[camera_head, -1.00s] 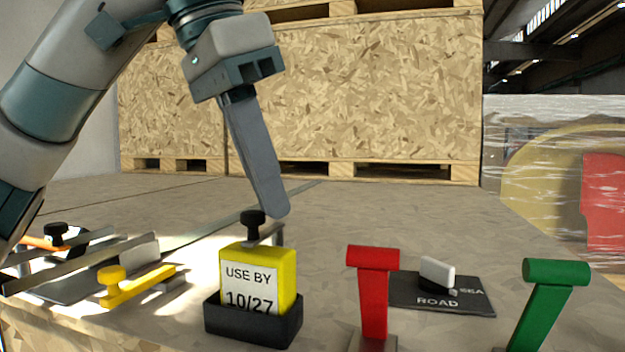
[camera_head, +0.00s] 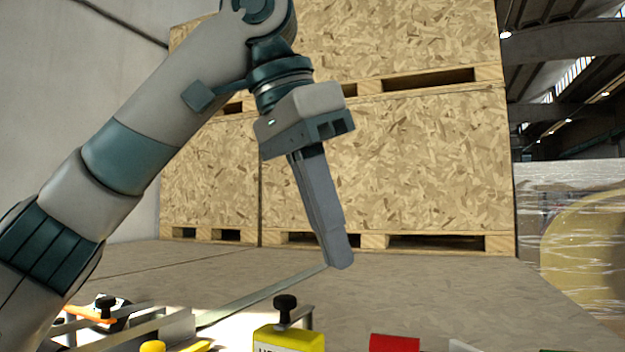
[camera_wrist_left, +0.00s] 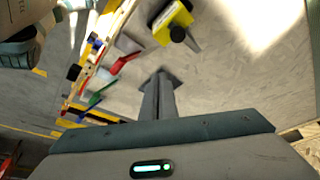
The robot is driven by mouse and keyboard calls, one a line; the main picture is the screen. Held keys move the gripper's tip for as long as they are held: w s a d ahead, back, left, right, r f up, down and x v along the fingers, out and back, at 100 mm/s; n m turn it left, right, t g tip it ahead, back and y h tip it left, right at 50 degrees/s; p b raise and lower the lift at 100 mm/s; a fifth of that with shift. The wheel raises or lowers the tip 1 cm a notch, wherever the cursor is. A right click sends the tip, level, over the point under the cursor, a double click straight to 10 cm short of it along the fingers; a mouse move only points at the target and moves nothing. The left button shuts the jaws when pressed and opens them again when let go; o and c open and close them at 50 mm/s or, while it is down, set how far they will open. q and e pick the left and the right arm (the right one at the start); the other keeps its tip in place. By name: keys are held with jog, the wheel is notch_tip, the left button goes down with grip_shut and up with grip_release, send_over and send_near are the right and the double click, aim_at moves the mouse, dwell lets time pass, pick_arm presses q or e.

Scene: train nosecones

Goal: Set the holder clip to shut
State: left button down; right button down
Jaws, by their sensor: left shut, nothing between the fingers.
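I cannot tell for sure which part is the holder clip. A black knob (camera_head: 285,304) on a metal bracket stands just behind a yellow block (camera_head: 290,339), whose lower part is cut off by the picture's bottom edge. In the left wrist view the yellow block (camera_wrist_left: 170,18) and black knob (camera_wrist_left: 178,34) are ahead of my gripper, apart from it. My left gripper (camera_head: 341,264) is shut and empty, pointing down, above and to the right of the knob. Its closed fingers also show in the left wrist view (camera_wrist_left: 160,88). My right gripper is not in view.
A red handle (camera_head: 394,343) stands right of the yellow block. Metal bars, an orange part (camera_head: 90,313) with a black knob (camera_head: 104,302) and a yellow knob (camera_head: 152,347) are at the left. The table behind is clear up to wooden crates (camera_head: 400,165).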

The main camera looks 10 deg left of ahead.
pick_arm(q)
jog(key=w+a+r, duration=0.1)
jog(key=a+r, duration=0.2)
jog(key=r, duration=0.3)
jog(key=shift+a, duration=0.2)
jog(key=shift+d, duration=0.1)
jog(key=shift+s, duration=0.1)
dwell(0.3)
